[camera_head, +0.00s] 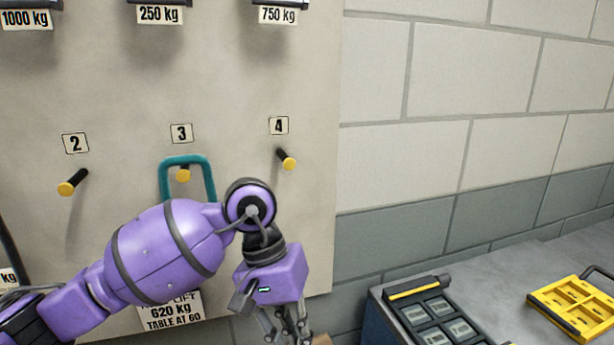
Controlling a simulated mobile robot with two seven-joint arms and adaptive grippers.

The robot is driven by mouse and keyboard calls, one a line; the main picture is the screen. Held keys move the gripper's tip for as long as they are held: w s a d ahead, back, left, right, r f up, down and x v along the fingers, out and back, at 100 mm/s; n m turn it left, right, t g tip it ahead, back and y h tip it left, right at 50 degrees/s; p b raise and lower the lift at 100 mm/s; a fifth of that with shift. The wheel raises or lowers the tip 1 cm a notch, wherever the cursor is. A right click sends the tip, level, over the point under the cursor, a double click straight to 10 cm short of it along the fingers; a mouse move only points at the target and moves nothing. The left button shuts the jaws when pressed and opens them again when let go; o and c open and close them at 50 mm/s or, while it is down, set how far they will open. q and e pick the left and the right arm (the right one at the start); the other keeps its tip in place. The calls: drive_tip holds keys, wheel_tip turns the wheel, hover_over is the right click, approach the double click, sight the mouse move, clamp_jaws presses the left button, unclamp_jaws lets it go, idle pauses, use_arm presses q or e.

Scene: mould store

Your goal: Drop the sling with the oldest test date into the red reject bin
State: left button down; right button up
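A teal sling (208,178) hangs as a loop on the yellow-tipped peg numbered 3 on the wall board. My purple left arm covers its lower part, and no test date on it can be read. My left gripper (287,330) points down at the bottom edge, to the right of and below the sling. Its fingertips are cut off by the frame, so its opening cannot be told. My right gripper and a red bin are not in view.
Peg 2 (73,182) and peg 4 (286,159) are bare. A load sign (172,313) is partly behind my arm. At lower right, a grey bench (495,290) carries a dark tray (405,293) and a yellow tray (548,303).

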use_arm(q)
drive_tip(key=shift+s+f, duration=0.3)
drive_tip(key=shift+f, duration=0.55)
drive_tip(key=f, duration=0.1)
drive_tip(key=f+b, duration=0.1)
drive_tip(key=f, duration=0.1)
drive_tip(key=shift+w+f, duration=0.2)
drive_tip(key=shift+f, duration=0.1)
drive_tip(key=c, duration=1.8)
unclamp_jaws()
drive_tip(key=shift+o, duration=0.8)
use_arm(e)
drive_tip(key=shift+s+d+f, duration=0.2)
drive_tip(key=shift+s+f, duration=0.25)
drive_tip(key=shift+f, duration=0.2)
use_arm(q)
drive_tip(key=v, duration=1.2)
